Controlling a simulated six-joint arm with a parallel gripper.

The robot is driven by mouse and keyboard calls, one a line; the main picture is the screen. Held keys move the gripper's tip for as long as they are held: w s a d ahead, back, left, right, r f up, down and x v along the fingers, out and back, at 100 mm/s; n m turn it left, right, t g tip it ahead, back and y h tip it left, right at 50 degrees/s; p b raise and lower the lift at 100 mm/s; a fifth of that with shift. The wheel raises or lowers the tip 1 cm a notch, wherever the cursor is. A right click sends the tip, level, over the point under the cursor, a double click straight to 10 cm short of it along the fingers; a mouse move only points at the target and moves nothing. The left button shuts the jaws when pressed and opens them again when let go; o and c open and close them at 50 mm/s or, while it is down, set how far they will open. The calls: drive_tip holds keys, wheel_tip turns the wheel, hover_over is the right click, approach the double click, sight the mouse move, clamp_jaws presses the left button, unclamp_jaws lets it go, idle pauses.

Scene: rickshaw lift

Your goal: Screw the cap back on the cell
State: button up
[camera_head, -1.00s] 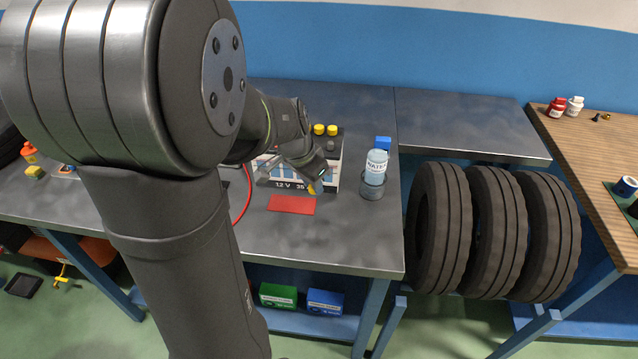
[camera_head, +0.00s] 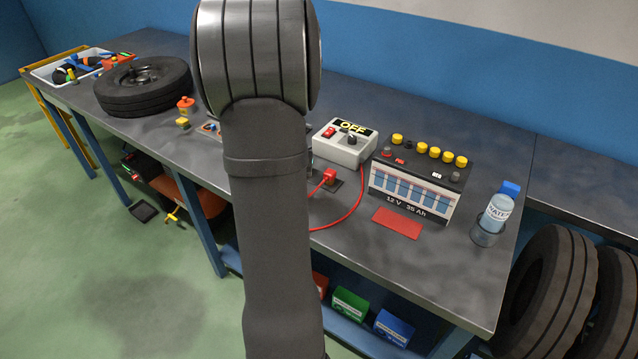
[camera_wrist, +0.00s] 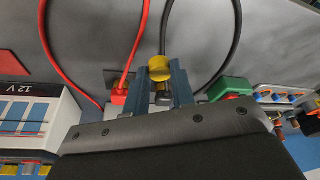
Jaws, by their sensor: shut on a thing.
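The battery (camera_head: 415,185), marked 12 V 35 Ah, stands upright on the bench, with several yellow caps (camera_head: 434,152) in a row on top. A gap in that row (camera_head: 408,144) shows dark, with no yellow cap there. In the wrist view, my gripper (camera_wrist: 160,82) is shut on a yellow cap (camera_wrist: 160,67), held between its two fingers above the bench. The battery (camera_wrist: 30,118) lies to the left of the gripper there, apart from it. In the head view my gripper is hidden behind my arm.
A switch box marked OFF (camera_head: 345,142) stands left of the battery, with a red cable (camera_head: 358,200) beside it. A red mat (camera_head: 397,223) lies in front. In the wrist view, a red plug (camera_wrist: 119,96) is near the gripper.

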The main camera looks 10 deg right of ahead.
drive_tip(key=w+d+r+m, duration=0.3)
drive_tip(key=w+d, duration=0.1)
wheel_tip(320, 180, up, 14)
drive_tip(key=m+g+h, duration=0.2)
drive_tip(key=m+g, duration=0.3)
drive_tip(key=m, duration=1.3)
hover_over(410, 144)
drive_tip(key=shift+w+a+f, duration=0.1)
drive_tip(key=shift+f, duration=0.7)
drive_tip(key=shift+w+a+f, duration=0.15)
drive_tip(key=shift+f, duration=0.7)
drive_tip(key=shift+w+a+f, duration=0.1)
drive_tip(key=shift+f, duration=0.7)
drive_tip(key=shift+f, duration=1.3)
drive_tip(key=o, duration=0.9)
drive_tip(key=shift+o, duration=0.3)
